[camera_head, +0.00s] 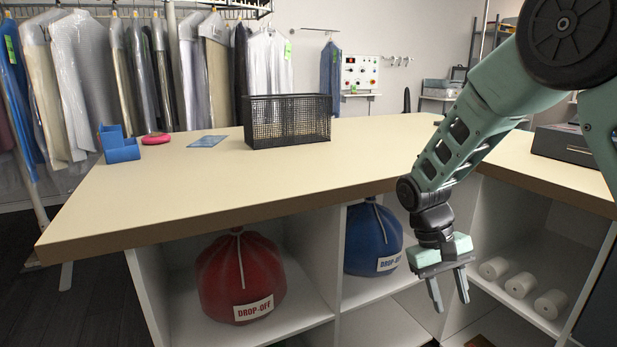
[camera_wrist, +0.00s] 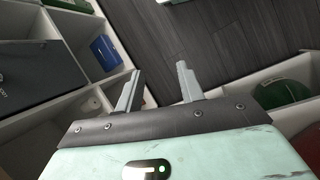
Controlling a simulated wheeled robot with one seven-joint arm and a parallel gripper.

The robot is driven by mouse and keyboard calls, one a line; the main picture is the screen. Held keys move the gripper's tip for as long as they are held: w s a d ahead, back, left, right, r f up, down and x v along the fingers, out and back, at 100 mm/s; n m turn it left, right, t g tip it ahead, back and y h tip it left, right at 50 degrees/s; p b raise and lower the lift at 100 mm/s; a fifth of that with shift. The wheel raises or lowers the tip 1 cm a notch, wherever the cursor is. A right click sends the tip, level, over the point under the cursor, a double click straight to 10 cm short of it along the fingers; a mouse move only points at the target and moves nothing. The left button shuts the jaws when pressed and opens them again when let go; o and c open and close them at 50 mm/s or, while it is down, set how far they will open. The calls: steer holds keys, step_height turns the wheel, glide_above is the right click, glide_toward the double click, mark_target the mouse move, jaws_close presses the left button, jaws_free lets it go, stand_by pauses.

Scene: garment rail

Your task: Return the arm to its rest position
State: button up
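My gripper (camera_head: 449,289) hangs below the counter's edge, in front of the shelves, fingers pointing down. Its two grey fingers are spread apart with nothing between them. The fingers also show in the wrist view (camera_wrist: 158,88), with dark floor visible beyond the gap. My arm reaches in from the upper right and bends downward at the wrist. Nothing is seen touching the fingers.
The counter (camera_head: 250,185) carries a black mesh basket (camera_head: 288,122), a blue holder (camera_head: 118,146) and a pink item (camera_head: 156,138). Red (camera_head: 240,275) and blue (camera_head: 372,238) drop-off bags and white rolls (camera_head: 520,285) sit on shelves below. Bagged garments (camera_head: 80,85) hang behind.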

steer(key=s+a+r+n+t+y, duration=0.2)
steer(key=s+a+r+n, duration=0.15)
steer(key=s+a, duration=0.6)
steer(key=s+a+r+n+t+y, duration=0.3)
steer(key=s+a, duration=0.4)
steer(key=s, duration=0.6)
step_height(320, 180, up, 17)
steer(key=n+g+h+p, duration=0.1)
steer(key=p, duration=1.5)
steer(key=shift+w+f+p, duration=0.15)
steer(key=shift+w+p, duration=0.1)
steer(key=shift+p, duration=0.15)
